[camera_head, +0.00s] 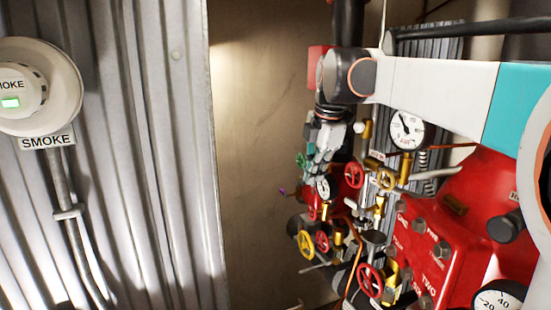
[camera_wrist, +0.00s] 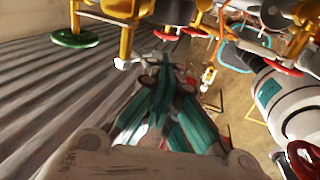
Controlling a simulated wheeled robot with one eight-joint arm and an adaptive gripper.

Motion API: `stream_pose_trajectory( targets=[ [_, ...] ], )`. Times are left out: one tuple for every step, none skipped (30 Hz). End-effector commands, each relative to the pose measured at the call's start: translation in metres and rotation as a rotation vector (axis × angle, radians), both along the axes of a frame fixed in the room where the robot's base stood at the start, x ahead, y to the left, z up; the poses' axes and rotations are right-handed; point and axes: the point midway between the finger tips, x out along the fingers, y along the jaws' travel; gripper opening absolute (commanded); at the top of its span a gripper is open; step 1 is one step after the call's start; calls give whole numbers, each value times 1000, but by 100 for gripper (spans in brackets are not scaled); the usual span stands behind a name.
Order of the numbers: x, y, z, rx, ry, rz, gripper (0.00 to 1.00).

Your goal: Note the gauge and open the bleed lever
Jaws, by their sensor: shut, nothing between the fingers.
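A round white gauge (camera_head: 407,130) with a dark needle faces me right of centre in the head view, its figures too small to read. A smaller gauge (camera_head: 323,187) sits lower left of it, among valves. Part of a third gauge (camera_head: 497,299) shows at the bottom right. I cannot tell which gauge is the task's. No bleed lever can be made out for certain among the crowded fittings. My gripper, with teal fingers (camera_wrist: 165,72), is shut and empty in the wrist view, apart from the pipework. In the head view it hangs near the valves, partly lost among them.
Red handwheels (camera_head: 370,280) and a yellow handwheel (camera_head: 306,244) crowd the pipework below my arm. A red housing (camera_head: 430,250) fills the lower right. A smoke detector (camera_head: 40,85) is on the corrugated wall (camera_head: 150,150) at left. A green handwheel (camera_wrist: 75,38) hangs upper left in the wrist view.

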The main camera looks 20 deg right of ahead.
Motion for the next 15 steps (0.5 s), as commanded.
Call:
stream_pose_trajectory(
  targets=[
    [1,0,-2,0,0,0,0],
    [1,0,-2,0,0,0,0],
    [1,0,-3,0,0,0,0],
    [1,0,-4,0,0,0,0],
    [1,0,-4,0,0,0,0],
    [1,0,-4,0,0,0,0],
    [1,0,-4,0,0,0,0],
    [1,0,-4,0,0,0,0],
    [1,0,-4,0,0,0,0],
    [1,0,-4,0,0,0,0],
    [1,0,-4,0,0,0,0],
    [1,0,-4,0,-1,0,0],
    [1,0,-4,0,-3,0,0],
    [1,0,-5,0,-8,0,0],
    [2,0,-6,1,-23,0,0]
  ],
)
